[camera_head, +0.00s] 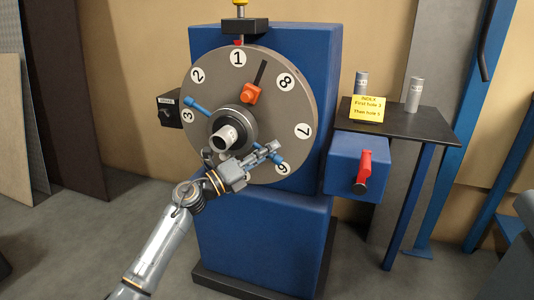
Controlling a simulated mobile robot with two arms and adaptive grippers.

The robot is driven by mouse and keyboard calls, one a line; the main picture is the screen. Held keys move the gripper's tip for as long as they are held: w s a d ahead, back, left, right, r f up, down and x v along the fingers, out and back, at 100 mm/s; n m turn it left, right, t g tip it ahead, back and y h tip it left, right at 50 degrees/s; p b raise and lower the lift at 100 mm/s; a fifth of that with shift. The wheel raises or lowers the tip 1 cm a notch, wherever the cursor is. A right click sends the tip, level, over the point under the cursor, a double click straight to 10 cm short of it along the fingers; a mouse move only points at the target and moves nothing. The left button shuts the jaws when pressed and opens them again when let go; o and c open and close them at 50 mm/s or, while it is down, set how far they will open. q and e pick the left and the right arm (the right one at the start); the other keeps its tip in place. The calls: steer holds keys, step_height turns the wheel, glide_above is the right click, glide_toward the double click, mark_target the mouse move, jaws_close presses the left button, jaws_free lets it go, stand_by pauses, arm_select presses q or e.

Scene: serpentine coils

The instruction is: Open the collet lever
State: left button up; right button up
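A grey numbered disc (218,82) stands upright on a blue machine (300,60). At its centre is a dark hub with a light grey tube (226,138). A blue-ended bar (196,105) sticks out to the hub's upper left, and a blue tip (276,158) shows at the lower right. A red lever (364,168) hangs upright on a blue box at the right. No label tells which is the collet lever. My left gripper (268,152) is in front of the disc, at the blue tip near number 6. Its fingers are too small to judge. My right gripper is out of view.
An orange knob (251,93) with a black pointer sits on the disc. A dark side table (432,124) at the right holds two grey cylinders and a yellow note (367,108). A small black box (169,110) is left of the disc. Floor at left is clear.

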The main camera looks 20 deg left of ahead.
arm_select(q)
jaws_close()
